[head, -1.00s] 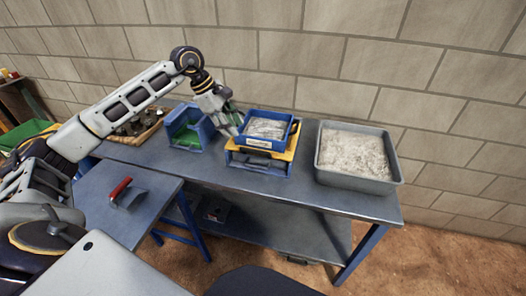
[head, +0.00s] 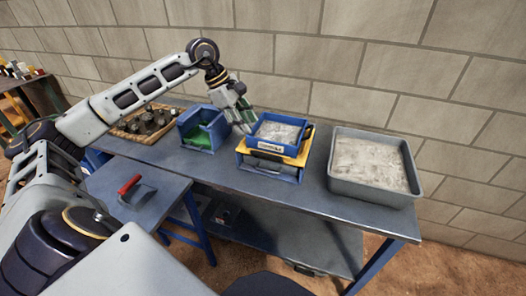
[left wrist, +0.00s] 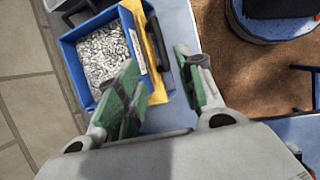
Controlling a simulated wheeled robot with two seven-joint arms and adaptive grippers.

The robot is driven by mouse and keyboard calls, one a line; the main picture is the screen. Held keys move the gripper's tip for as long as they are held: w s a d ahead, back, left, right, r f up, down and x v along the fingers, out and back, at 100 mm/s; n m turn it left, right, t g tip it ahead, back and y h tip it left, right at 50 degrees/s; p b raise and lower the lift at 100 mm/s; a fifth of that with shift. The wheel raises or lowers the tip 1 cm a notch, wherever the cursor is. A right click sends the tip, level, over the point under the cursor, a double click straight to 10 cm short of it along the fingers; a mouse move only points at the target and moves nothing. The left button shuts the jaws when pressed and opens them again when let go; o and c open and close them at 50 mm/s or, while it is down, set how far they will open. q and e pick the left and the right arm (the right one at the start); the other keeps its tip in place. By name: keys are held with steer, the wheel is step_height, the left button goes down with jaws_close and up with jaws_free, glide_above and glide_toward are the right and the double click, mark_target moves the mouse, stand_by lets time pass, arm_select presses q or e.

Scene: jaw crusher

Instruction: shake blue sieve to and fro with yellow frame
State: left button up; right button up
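The blue sieve (head: 278,130) holds grey crushed grit and sits on the yellow frame (head: 290,156), above a blue box on the bench. In the left wrist view the sieve (left wrist: 68,50) is at the upper left, with the yellow frame (left wrist: 150,40) and a black handle (left wrist: 161,50) along its side. My left gripper (head: 246,126) is at the left edge of the sieve in the head view. In the left wrist view its green-padded fingers (left wrist: 157,64) are wide apart, with the handle and frame edge showing between them. I cannot tell whether they touch anything. My right gripper is not in view.
A grey tray of pale material (head: 335,185) stands to the right on the bench. A blue bin with green inside (head: 186,132) and a wooden tray of dark rocks (head: 126,134) stand to the left. A lower table carries a red-handled tool (head: 130,185). A block wall runs behind.

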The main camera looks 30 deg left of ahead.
mark_target(263, 154)
arm_select(q)
steer(key=shift+x, duration=6.7)
jaws_close()
